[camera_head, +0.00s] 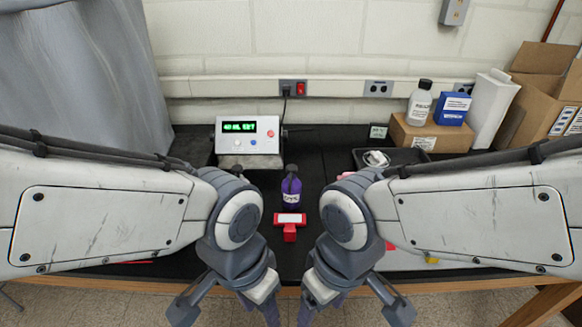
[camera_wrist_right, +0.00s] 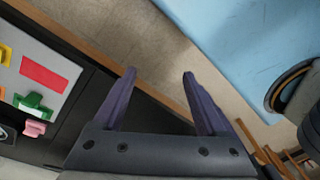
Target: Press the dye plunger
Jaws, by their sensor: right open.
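A purple bottle (camera_head: 291,195) with a white label that seems to read DYE stands upright near the middle of the black bench top, with a dark plunger top (camera_head: 291,171). A red T-shaped piece (camera_head: 290,226) with a pale strip lies just in front of it. My left gripper (camera_head: 272,318) hangs at the bottom edge of the head view, its fingertips cut off. My right gripper (camera_head: 320,318) hangs beside it; the right wrist view shows its purple fingers (camera_wrist_right: 158,76) apart, with nothing between them. Neither gripper touches the bottle.
A grey box (camera_head: 249,145) with a green display and buttons stands behind the bottle to the left. A black tray (camera_head: 400,160) and cartons (camera_head: 432,136) sit at the back right. In the right wrist view, a grey panel (camera_wrist_right: 42,52) holds coloured pieces beside the wooden bench edge (camera_wrist_right: 85,48).

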